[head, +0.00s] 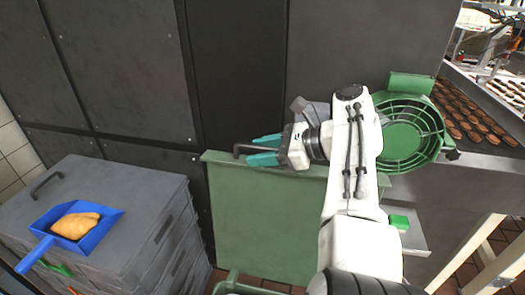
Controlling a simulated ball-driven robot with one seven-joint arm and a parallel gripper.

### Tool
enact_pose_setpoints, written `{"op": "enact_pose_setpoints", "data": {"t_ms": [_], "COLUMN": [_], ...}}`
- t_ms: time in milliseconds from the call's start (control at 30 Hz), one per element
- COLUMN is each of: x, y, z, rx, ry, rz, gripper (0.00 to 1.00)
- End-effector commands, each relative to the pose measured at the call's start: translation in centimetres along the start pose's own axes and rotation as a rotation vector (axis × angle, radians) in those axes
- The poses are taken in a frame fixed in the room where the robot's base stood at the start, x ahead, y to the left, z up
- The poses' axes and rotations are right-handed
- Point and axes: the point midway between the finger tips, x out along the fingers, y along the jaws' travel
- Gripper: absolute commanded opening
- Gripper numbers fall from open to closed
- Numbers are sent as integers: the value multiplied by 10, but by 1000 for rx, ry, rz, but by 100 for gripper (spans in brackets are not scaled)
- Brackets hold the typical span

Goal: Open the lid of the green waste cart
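A flat green panel (262,225) of the waste cart stands in the middle, its broad face toward me. A dark bar handle (242,150) sits at its top edge. I cannot tell for sure whether this panel is the lid raised up or a wall of the cart. A green rounded bar (235,283) shows below it at the bottom edge. My gripper (264,150) is at the top edge, its two teal fingers on either side of the handle. Whether they press on it is not clear. My white arm hides the panel's right part.
Grey stacked crates (170,215) stand at left, with a blue dustpan (102,217) holding a brown piece on top. A round green slatted object (403,135) is behind my arm at right, next to a conveyor of brown biscuits (465,115). A dark wall (120,60) closes the back.

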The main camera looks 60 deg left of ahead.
Motion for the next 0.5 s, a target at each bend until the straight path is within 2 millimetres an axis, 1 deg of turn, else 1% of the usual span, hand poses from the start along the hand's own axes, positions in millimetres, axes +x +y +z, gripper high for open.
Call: {"op": "enact_pose_setpoints", "data": {"t_ms": [67, 167, 267, 500], "x": [-2, -10, -27, -73], "y": [0, 0, 0, -1], "z": [0, 0, 0, -2], "rx": [0, 0, 1, 0], "ry": [-1, -1, 0, 0], "rz": [1, 0, -2, -2], "gripper": [40, 40, 40, 40]}}
